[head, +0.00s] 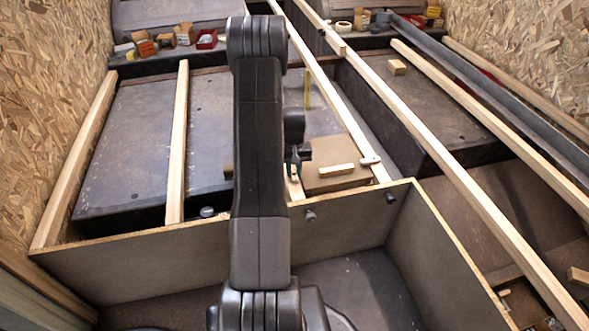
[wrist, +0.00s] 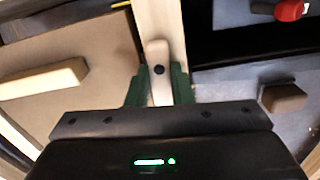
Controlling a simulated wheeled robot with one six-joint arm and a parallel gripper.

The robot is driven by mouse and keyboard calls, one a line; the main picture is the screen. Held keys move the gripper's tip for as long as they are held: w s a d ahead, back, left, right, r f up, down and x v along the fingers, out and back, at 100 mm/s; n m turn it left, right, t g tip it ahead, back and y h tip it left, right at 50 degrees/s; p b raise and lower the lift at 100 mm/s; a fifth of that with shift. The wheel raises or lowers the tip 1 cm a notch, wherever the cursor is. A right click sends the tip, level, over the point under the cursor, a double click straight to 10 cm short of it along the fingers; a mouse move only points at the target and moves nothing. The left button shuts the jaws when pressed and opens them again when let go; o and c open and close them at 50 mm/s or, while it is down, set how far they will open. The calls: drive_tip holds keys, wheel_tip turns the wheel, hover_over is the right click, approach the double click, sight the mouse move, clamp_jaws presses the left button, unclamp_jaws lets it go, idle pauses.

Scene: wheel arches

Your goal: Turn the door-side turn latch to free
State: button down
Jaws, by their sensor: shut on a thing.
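A pale wooden turn latch (wrist: 157,55) with a dark round pivot shows in the wrist view. It lies roughly lengthwise along a pale wooden batten (wrist: 161,15). My gripper (wrist: 159,90) has its two green fingers on either side of the latch's near end, shut on it. In the head view my gripper (head: 298,154) is just right of my dark arm, which hides part of this spot. A second turn latch (head: 370,160) sits on the right-hand batten, apart from my gripper. I cannot tell from the pictures which latch is door-side.
A brown panel (head: 345,183) with a wooden block (head: 336,170) lies between the battens. Another small block (wrist: 285,97) lies across the held batten. A low partition (head: 160,263) with dark knobs stands in front. Long timbers (head: 450,170) run along the right.

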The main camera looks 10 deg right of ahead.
sight(294, 173)
drive_tip(key=shift+n, duration=0.5)
drive_tip(key=c, duration=1.3)
unclamp_jaws()
drive_tip(key=shift+r, duration=0.15)
wheel_tip(294, 173, up, 14)
drive_tip(key=p, duration=0.3)
drive_tip(key=shift+f+p, duration=0.2)
drive_tip(key=shift+p, duration=0.2)
drive_tip(key=shift+f, duration=0.1)
